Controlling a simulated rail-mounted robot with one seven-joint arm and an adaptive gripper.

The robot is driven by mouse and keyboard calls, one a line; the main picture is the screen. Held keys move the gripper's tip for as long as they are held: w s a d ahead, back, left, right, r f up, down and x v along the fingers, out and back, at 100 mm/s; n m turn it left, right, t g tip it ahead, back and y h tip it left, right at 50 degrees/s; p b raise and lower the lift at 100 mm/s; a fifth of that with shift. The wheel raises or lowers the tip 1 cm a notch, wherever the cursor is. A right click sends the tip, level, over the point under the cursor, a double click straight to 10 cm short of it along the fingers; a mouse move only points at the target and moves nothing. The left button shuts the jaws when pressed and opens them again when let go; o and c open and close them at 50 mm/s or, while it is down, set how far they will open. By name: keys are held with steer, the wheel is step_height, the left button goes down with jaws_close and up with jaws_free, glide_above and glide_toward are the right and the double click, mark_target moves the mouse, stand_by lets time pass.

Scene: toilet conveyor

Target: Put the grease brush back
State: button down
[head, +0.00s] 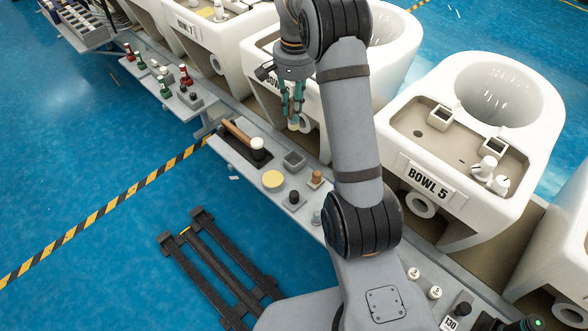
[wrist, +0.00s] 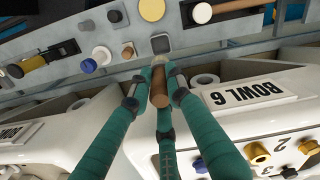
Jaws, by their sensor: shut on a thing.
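My gripper (head: 292,104) is above the gap between the grey shelf and the bowls, with its teal fingers pointing down. In the wrist view my gripper (wrist: 155,80) is shut on a brown, wooden-looking handle, which I take to be the grease brush (wrist: 160,88). In the head view only a pale end (head: 293,124) shows below the fingers. A small grey square open holder (head: 294,160) stands empty on the shelf, apart from the held thing. In the wrist view the holder (wrist: 161,43) lies just beyond the fingertips.
The shelf (head: 232,150) also bears a yellow disc (head: 273,180), a wooden-handled tool with a white end (head: 257,143), a black knob (head: 294,197) and a brown-topped piece (head: 315,177). The BOWL 6 label (wrist: 250,95) is close to the gripper. Bowl 5 (head: 450,160) stands to the right.

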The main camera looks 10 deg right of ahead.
step_height(320, 180, down, 18)
steer(key=shift+r+b, duration=0.2)
steer(key=shift+b, duration=0.5)
steer(key=shift+f, duration=0.1)
steer(key=shift+f, duration=0.15)
steer(key=c, duration=1.6)
jaws_free()
steer(key=shift+c, duration=0.2)
step_height(320, 180, up, 12)
steer(key=shift+w+d+r+p, duration=0.15)
steer(key=shift+r+p, duration=0.1)
steer(key=shift+p, duration=0.15)
